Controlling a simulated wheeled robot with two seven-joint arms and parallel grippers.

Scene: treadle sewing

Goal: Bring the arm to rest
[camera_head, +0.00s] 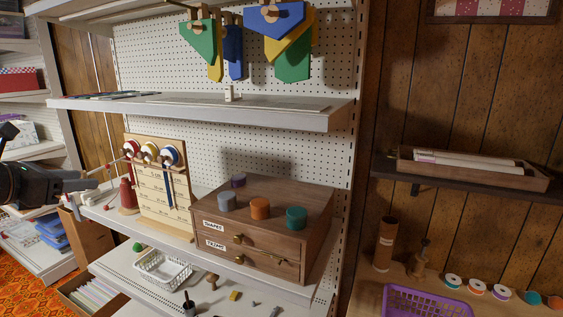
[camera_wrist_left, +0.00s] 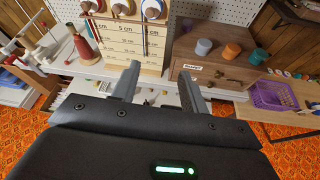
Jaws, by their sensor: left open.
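My left gripper (camera_head: 88,186) comes in from the left edge in the camera_head view, in front of the shelf unit and left of a wooden measuring board (camera_head: 160,190). In the left wrist view my left gripper (camera_wrist_left: 162,84) has its two grey fingers apart with nothing between them. Beyond the fingers stand the measuring board (camera_wrist_left: 118,42) and, to the right, the brown drawer box (camera_wrist_left: 222,65). The fingers appear clear of both. My right gripper is not in view.
The drawer box (camera_head: 290,200) carries several coloured spools. A red cone (camera_head: 127,195) stands left of the board. A white basket (camera_head: 163,268) sits on the shelf below. A purple basket (camera_head: 425,302) is at lower right. Orange patterned floor (camera_wrist_left: 22,133) shows at the left.

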